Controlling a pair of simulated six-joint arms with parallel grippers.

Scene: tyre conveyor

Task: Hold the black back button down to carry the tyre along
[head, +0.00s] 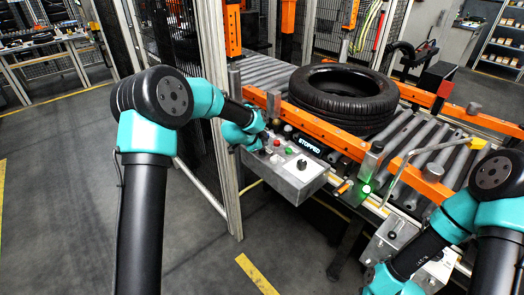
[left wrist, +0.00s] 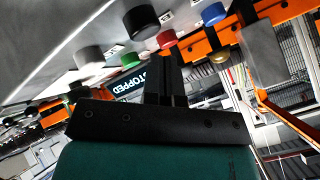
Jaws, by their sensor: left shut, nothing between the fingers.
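The grey control box (head: 300,182) carries several coloured buttons and a dark knob (head: 302,163). My left gripper (head: 264,143) is shut and empty at the box's far left end, partly hidden by its own wrist. In the left wrist view, the shut fingers (left wrist: 167,62) point toward the buttons. A black button (left wrist: 141,22) shows beyond and left of the fingertips; I cannot tell whether anything touches it. The tyre (head: 343,93) lies flat on the conveyor rollers. A display (head: 309,144) reads STOPPED.
Red (left wrist: 166,38), green (left wrist: 131,60) and blue (left wrist: 213,13) buttons sit close around the black one. Orange rails (head: 330,131) edge the rollers (head: 408,134). A metal post (head: 229,170) stands left of the box. A green lamp (head: 366,189) glows near the front rail.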

